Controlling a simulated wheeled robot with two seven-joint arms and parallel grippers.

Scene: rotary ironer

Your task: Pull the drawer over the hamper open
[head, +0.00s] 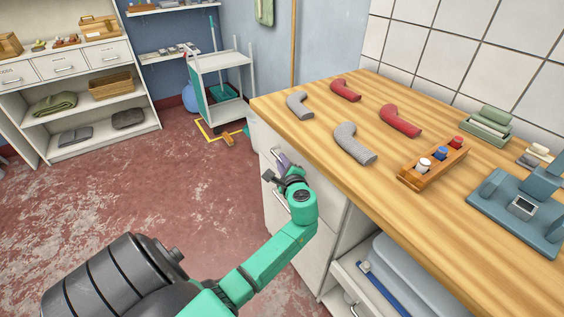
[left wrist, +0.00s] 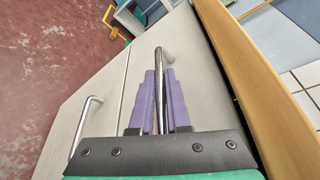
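The drawer (head: 259,137) has a pale front just under the wooden worktop and looks closed. Its silver bar handle (left wrist: 165,52) runs between the two purple fingers of my left gripper (left wrist: 161,85) in the left wrist view. The fingers lie close on both sides of the bar and appear shut on it. In the head view my left gripper (head: 284,164) is at the drawer front, partly hidden by its own wrist. Below the drawer is the hamper front (left wrist: 88,92) with its own silver handle (left wrist: 82,122). My right gripper is out of view.
The worktop (head: 330,165) holds grey and red bent pieces, a wooden caddy (head: 432,166) and a blue device (head: 520,205). An open compartment with blue-grey items (head: 405,275) is at the lower right. A trolley (head: 222,85) stands behind.

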